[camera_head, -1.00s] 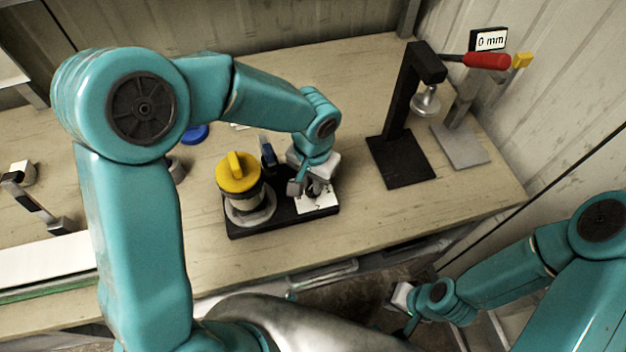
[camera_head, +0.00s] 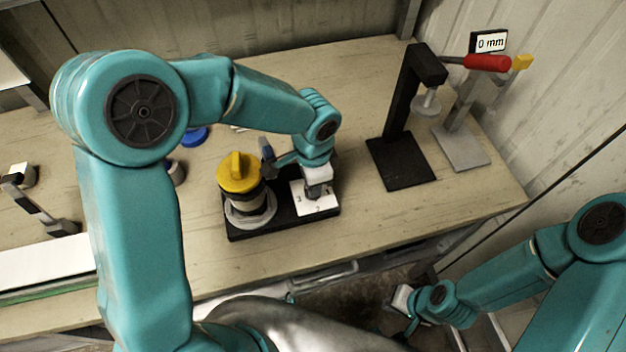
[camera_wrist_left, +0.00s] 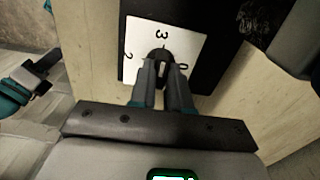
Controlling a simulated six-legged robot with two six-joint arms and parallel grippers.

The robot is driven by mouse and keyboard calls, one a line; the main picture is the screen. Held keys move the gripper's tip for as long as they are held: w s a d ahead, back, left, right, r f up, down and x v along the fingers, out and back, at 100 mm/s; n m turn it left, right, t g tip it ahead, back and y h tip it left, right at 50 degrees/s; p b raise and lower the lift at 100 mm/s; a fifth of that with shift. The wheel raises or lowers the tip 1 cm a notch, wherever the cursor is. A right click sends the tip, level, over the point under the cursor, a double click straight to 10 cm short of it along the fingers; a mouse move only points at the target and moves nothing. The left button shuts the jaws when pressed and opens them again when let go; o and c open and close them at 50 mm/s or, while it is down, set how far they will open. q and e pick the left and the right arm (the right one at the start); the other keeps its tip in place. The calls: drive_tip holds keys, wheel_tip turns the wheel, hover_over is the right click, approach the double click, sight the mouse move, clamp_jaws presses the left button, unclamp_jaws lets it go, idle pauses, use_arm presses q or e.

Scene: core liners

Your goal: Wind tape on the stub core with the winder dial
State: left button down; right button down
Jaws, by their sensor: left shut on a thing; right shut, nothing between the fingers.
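The winder's black base (camera_head: 262,228) sits near the front edge of the bench. My left gripper (camera_head: 318,187) is over the plate. In the left wrist view its fingers are shut on the small black dial knob (camera_wrist_left: 160,57). My right gripper (camera_head: 400,297) is shut and empty, low beyond the bench's front edge.
A blue round thing (camera_head: 195,136) lies behind my left arm. Bare bench lies between winder and press.

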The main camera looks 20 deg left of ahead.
use_arm(q)
drive_tip(key=shift+w+r, duration=0.15)
idle(0.4)
drive_tip(key=c, duration=1.1)
unclamp_jaws()
drive_tip(key=shift+r, duration=0.35)
wheel_tip(320, 180, up, 16)
drive_tip(key=shift+f, duration=0.2)
